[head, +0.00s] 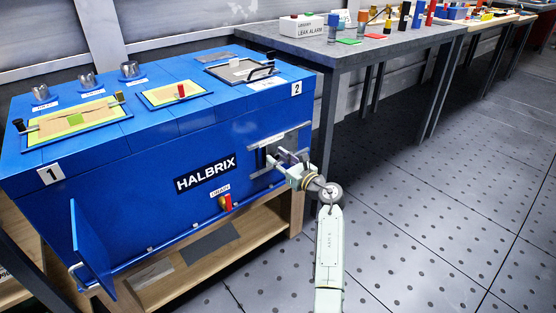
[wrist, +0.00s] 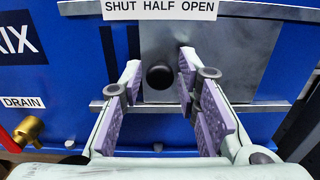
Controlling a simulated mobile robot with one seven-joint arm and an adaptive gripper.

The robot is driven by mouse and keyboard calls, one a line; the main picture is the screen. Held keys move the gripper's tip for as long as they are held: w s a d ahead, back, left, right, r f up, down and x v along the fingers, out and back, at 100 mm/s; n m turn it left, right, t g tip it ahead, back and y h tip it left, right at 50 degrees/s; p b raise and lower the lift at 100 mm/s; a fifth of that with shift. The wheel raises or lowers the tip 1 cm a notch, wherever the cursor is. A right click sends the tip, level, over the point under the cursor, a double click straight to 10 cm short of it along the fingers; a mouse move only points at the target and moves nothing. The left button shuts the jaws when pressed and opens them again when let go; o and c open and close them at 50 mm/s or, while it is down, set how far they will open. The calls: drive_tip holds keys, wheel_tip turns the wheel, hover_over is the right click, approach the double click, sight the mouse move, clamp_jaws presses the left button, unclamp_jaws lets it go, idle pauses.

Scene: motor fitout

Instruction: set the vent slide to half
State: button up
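The vent slide is a grey metal plate (wrist: 206,45) between two horizontal rails on the blue HALBRIX cabinet (head: 150,150). A round dark knob (wrist: 160,75) sticks out from it. Above it a white label (wrist: 160,9) reads SHUT HALF OPEN. In the wrist view the knob appears roughly below HALF, and dark slots (wrist: 107,48) show left of the plate. My gripper (wrist: 160,70) is open, its purple-padded fingers on either side of the knob with gaps visible. In the head view my gripper (head: 288,163) hides much of the slide.
A red-handled drain valve (head: 225,202) with a brass body (wrist: 28,129) sits left of the slide. A blue door (head: 90,245) stands open at the cabinet's lower left. A grey table (head: 390,45) with several objects is at the right. The floor in front is clear.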

drive_tip(key=shift+o, duration=0.8)
drive_tip(key=v, duration=1.2)
